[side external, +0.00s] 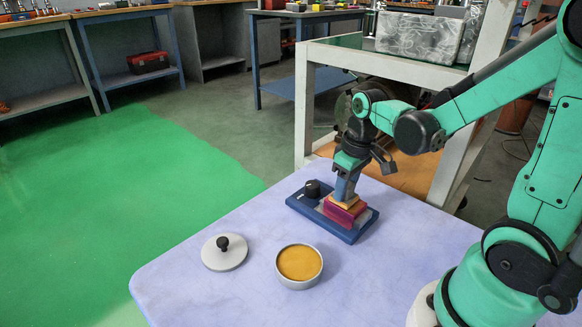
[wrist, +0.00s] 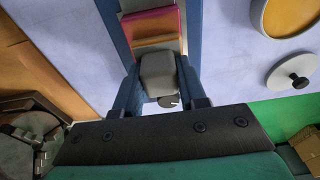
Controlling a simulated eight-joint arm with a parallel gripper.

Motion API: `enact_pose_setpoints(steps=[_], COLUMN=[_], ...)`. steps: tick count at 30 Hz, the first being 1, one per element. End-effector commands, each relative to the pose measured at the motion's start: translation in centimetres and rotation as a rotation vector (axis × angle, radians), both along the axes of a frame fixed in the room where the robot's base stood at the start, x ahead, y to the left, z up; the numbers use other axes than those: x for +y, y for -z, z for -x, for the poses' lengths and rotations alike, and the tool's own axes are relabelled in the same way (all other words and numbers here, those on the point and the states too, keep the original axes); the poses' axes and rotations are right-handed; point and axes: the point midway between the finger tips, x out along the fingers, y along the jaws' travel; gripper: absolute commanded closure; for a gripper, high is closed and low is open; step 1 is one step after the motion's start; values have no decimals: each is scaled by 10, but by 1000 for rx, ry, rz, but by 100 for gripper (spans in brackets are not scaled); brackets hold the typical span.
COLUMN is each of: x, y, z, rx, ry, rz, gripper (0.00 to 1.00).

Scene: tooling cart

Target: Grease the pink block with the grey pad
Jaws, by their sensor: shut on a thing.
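My gripper (side external: 346,186) points down over the blue tray (side external: 350,237) and is shut on the grey pad (wrist: 158,72), which shows between the fingers in the wrist view. The pink block (side external: 345,213) lies in the tray below the fingers; it also shows in the wrist view (wrist: 179,22). An orange-yellow layer (side external: 343,201) covers part of the block's top, right under the gripper. The fingers hide most of the pad in the side view, and I cannot tell whether it touches the block. A round tin (side external: 299,264) of orange-yellow grease stands open on the table.
A grey lid (side external: 224,253) with a black knob lies left of the tin. A black knob-like piece (side external: 312,188) stands at the tray's left end. The pale table (side external: 215,300) is clear around these things. A white frame (side external: 305,115) rises behind the table.

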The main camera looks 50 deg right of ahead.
Motion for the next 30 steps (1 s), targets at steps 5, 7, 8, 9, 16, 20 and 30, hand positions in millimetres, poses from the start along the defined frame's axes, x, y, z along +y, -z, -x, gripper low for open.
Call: enact_pose_setpoints(steps=[5,7,8,9,16,20,30], x=[-17,-23,-23,-22,2,13,-7], y=[1,1,1,1,1,1,1], z=[0,0,3,7,6,5,5], rx=[0,0,0,0,0,0,0], ry=[4,3,2,1,-5,-5,4], rz=[0,0,0,0,1,1,0], gripper=[100,100,100,100,100,100,100])
